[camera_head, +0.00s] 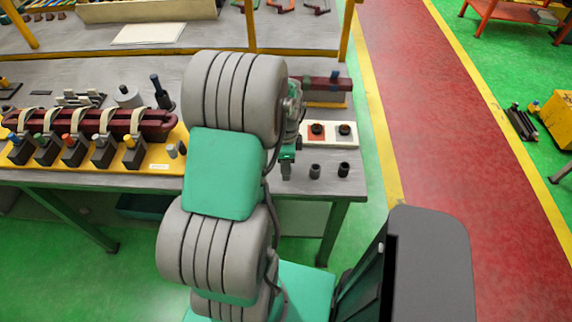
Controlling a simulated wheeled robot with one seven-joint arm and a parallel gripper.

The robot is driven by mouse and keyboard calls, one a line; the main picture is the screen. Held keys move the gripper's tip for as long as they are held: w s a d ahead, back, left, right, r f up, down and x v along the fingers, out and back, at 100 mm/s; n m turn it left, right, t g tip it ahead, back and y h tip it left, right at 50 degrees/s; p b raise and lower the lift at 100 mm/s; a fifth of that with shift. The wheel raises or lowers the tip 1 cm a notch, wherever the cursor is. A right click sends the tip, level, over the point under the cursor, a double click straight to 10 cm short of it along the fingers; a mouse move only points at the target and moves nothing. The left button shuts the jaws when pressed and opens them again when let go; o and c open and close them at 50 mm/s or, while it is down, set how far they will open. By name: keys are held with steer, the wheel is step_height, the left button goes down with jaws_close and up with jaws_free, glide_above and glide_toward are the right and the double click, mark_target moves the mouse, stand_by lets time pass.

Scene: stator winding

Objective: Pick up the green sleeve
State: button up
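A row of dark blocks with coloured tops stands on the yellow base (150,176) at the left of the workbench. One block carries a small green piece (39,138), which looks like the green sleeve; it is too small to make out in detail. My gripper (287,172) is far to the right of it, pointing down over the right part of the bench, partly hidden behind my arm. A little green shows on the gripper, but I cannot tell whether its fingers are apart or hold anything.
A dark red coil-like bar (155,124) lies behind the blocks. Two small dark cylinders (315,171) (343,170) stand right of my gripper. Right of the bench is a clear red walkway (430,90).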

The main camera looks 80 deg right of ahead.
jaws_close()
stand_by(0.6)
